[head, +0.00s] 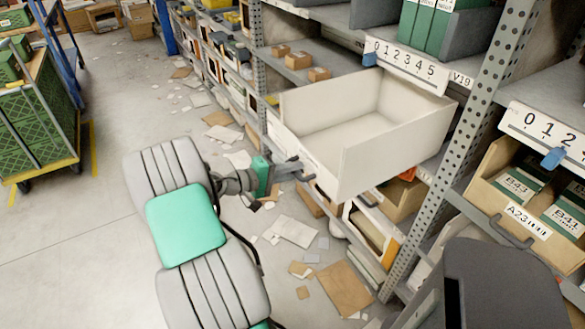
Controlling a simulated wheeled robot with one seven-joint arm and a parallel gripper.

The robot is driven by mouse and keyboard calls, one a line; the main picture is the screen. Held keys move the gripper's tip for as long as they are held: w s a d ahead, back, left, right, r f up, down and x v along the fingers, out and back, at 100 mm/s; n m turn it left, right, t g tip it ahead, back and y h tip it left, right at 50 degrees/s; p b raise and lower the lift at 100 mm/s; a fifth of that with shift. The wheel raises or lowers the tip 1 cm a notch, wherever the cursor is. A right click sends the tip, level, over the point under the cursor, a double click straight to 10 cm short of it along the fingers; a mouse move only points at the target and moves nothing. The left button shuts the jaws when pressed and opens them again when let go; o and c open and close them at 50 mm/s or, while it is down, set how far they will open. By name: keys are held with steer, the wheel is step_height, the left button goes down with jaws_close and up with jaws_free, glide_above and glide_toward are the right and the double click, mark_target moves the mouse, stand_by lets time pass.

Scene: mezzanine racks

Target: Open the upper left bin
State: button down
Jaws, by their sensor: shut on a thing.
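The upper left bin (392,145) is a white, empty, open-topped drawer. It juts out of the grey rack into the aisle, with its inside floor in view. My gripper (300,176) is at the left part of its front face, shut on its handle (309,177). My arm reaches in from the lower left. The fingertips are small in the head view, and how far they wrap the handle is hard to see.
A perforated rack post (470,150) stands right of the bin. Another bin labelled A23 (527,222) is at the right. Papers and flattened cardboard (343,288) litter the floor below.

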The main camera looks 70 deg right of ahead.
steer(key=c, duration=1.4)
jaws_free()
steer(key=p+v, duration=0.4)
steer(key=v, duration=0.3)
steer(key=shift+w+a, duration=0.25)
steer(key=shift+a, duration=0.05)
